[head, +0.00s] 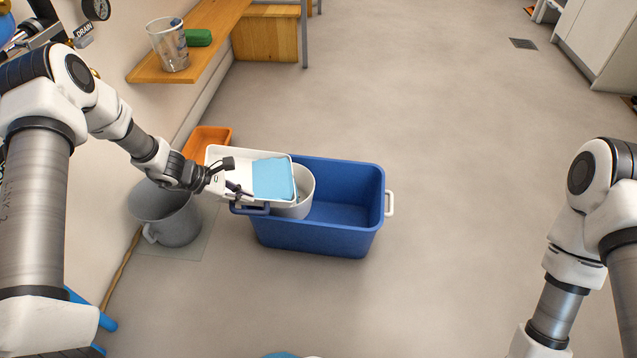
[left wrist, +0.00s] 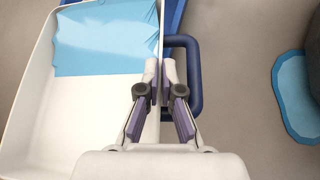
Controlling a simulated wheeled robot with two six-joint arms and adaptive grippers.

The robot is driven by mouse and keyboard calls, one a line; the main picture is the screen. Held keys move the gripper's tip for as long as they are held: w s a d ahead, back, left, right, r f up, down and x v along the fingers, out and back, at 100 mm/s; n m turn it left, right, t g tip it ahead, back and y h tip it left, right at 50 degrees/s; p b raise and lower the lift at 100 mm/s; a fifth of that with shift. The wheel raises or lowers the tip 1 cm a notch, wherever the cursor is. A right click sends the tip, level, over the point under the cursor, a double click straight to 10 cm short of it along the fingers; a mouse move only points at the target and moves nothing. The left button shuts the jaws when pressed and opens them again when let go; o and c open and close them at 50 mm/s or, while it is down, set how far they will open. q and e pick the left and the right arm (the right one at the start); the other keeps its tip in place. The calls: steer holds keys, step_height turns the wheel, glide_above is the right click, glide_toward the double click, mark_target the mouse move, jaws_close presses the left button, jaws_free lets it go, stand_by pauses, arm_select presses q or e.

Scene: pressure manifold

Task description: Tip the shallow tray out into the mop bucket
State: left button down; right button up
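The white shallow tray (head: 228,158) lies over the left end of a blue rectangular tub (head: 345,235), which may be the mop bucket. A flat light-blue patch (head: 273,178), water or cloth, covers the tray's right part; it also shows in the left wrist view (left wrist: 105,38). My left gripper (head: 236,190) is closed on the tray's near side wall, which runs between its fingers in the left wrist view (left wrist: 161,85). I cannot tell whether the tray touches the tub. A white round container (head: 303,192) inside the tub is partly hidden by the tray. My right gripper is out of view.
A grey bucket (head: 170,217) stands on a thin mat left of the tub, near the wall. An orange bin (head: 208,138) is behind it. A wooden shelf (head: 215,30) holds a clear jug (head: 168,45) and a green item (head: 198,38). Floor right of the tub is clear.

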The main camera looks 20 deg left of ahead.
arm_select(q)
steer(key=shift+w+d+r, duration=0.1)
steer(key=shift+r, duration=0.05)
steer(key=shift+w+d+r+y+p, duration=0.25)
steer(key=shift+d+r+y+p, duration=0.35)
steer(key=shift+p, duration=0.55)
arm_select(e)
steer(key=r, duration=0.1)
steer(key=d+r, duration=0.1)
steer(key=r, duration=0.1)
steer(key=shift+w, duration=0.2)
arm_select(q)
steer(key=shift+d, duration=0.1)
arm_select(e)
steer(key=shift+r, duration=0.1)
arm_select(q)
steer(key=shift+w+d+r+g+p, duration=0.25)
steer(key=shift+d+r+p, duration=0.2)
steer(key=shift+p, duration=0.5)
steer(key=shift+d+g+y, duration=0.2)
steer(key=shift+g+y, duration=0.05)
steer(key=shift+y, duration=0.15)
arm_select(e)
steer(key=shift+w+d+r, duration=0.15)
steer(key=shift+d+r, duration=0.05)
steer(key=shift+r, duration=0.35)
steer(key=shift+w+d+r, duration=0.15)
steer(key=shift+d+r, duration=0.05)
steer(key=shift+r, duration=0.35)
